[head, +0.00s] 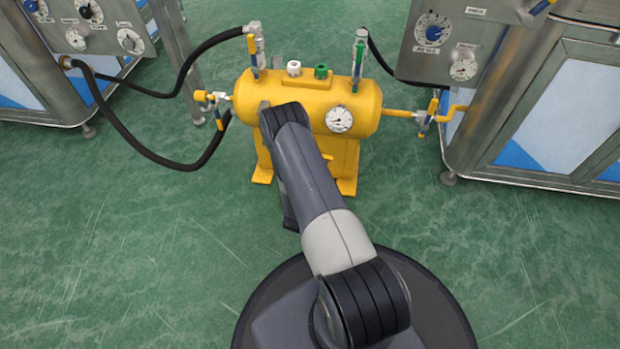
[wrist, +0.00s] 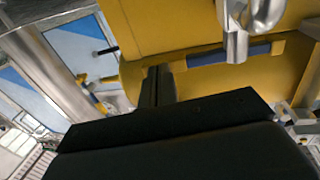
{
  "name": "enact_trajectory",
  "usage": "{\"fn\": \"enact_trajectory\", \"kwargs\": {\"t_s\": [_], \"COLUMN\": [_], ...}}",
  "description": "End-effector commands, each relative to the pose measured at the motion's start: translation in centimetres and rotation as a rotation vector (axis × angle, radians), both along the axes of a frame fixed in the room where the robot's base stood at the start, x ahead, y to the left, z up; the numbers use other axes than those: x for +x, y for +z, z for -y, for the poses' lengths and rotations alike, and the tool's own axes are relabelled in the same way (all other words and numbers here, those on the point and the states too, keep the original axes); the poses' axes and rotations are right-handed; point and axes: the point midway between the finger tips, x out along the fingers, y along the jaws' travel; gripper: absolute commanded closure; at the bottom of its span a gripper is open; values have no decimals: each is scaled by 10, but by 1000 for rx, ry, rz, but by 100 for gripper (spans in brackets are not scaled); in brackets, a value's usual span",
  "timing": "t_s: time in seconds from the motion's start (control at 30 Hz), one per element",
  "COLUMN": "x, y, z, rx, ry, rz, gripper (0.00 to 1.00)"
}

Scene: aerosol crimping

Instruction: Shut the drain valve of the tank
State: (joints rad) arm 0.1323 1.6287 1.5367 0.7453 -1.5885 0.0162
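The yellow tank (head: 372,105) stands on a yellow base in the middle of the head view; its yellow body (wrist: 170,25) fills the upper wrist view. A metal valve fitting (wrist: 238,40) with a long blue lever (wrist: 215,57) lies against the tank in the wrist view. It looks like the drain valve, but I cannot be sure. In the head view my arm covers the tank's lower front, and no drain valve shows there. My gripper (wrist: 159,70) shows two dark fingers close together with nothing visible between them. Their tips are just left of the lever; contact is unclear.
Black hoses (head: 135,150) loop at the left. Steel cabinets stand on both sides. The green floor (head: 110,250) is clear in front.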

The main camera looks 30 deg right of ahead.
Motion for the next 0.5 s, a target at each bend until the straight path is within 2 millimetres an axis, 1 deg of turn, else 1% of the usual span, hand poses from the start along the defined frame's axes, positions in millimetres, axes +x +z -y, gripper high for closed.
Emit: {"fn": "enact_trajectory", "kwargs": {"t_s": [0.2, 0.5], "x": [3, 5], "y": [0, 0], "z": [7, 10], "rx": [0, 1], "ry": [-2, -4], "rz": [1, 2], "gripper": [100, 100]}}
